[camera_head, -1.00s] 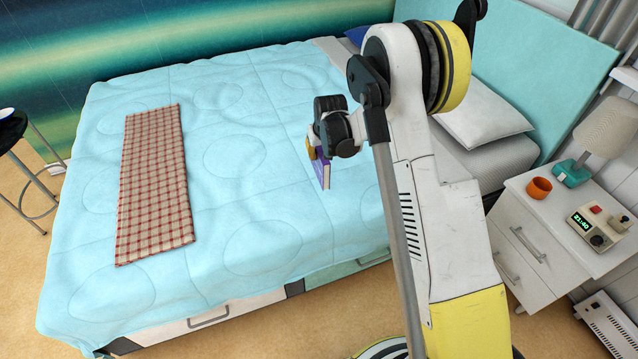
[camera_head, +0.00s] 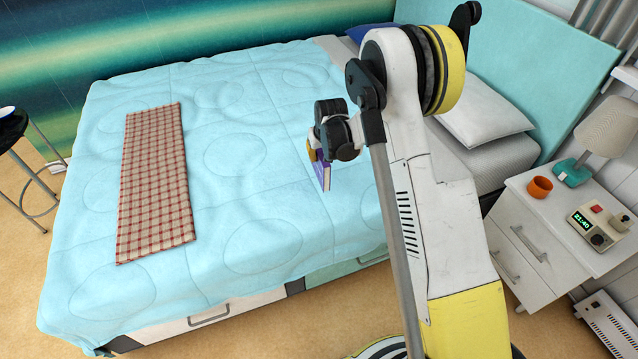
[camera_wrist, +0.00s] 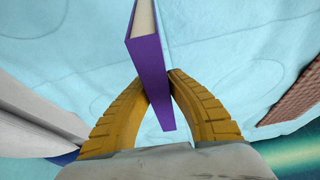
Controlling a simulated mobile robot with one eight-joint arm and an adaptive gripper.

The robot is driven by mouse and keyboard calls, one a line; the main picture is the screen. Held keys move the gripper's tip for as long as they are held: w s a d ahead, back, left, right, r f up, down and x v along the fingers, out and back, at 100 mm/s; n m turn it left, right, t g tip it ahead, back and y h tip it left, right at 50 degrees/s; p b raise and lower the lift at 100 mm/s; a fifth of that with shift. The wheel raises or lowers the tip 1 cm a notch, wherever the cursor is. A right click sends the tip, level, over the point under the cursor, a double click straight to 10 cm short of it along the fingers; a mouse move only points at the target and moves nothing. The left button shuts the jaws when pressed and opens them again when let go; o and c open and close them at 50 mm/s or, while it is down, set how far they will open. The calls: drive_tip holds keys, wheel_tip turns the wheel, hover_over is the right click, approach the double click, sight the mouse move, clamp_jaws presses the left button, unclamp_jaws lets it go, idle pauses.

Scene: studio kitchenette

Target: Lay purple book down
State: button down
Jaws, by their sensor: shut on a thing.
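The purple book (camera_head: 323,175) is at the right part of the bed in the head view, upright on edge with its pale page block facing right. In the wrist view the purple book (camera_wrist: 149,72) stands between the yellow fingers, its purple side and cream pages showing. My gripper (camera_wrist: 158,88) is shut on it. In the head view my gripper (camera_head: 312,152) is partly hidden behind my wrist. I cannot tell whether the book's lower edge touches the bed.
The light blue quilt (camera_head: 235,160) covers the bed, with wide free room. A checked red and beige runner (camera_head: 152,185) lies to the left. A white pillow (camera_head: 485,115) is behind my arm. A nightstand (camera_head: 540,225) at right holds an orange cup (camera_head: 540,187), a lamp (camera_head: 603,135) and a clock (camera_head: 590,230).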

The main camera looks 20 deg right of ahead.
drive_tip(key=shift+f, duration=2.45)
drive_tip(key=c, duration=1.3)
unclamp_jaws()
drive_tip(key=shift+c, duration=0.2)
drive_tip(key=v, duration=1.2)
drive_tip(key=shift+s+r, duration=0.1)
drive_tip(key=shift+r, duration=0.05)
drive_tip(key=s+a+r+t, duration=0.1)
drive_tip(key=s+a+r, duration=0.1)
drive_tip(key=s+r, duration=1.5)
drive_tip(key=s+r+t, duration=0.1)
drive_tip(key=s+r, duration=0.2)
drive_tip(key=s, duration=1.2)
drive_tip(key=shift+s+a+t, duration=0.2)
drive_tip(key=shift+a+t, duration=0.05)
drive_tip(key=shift+t, duration=0.15)
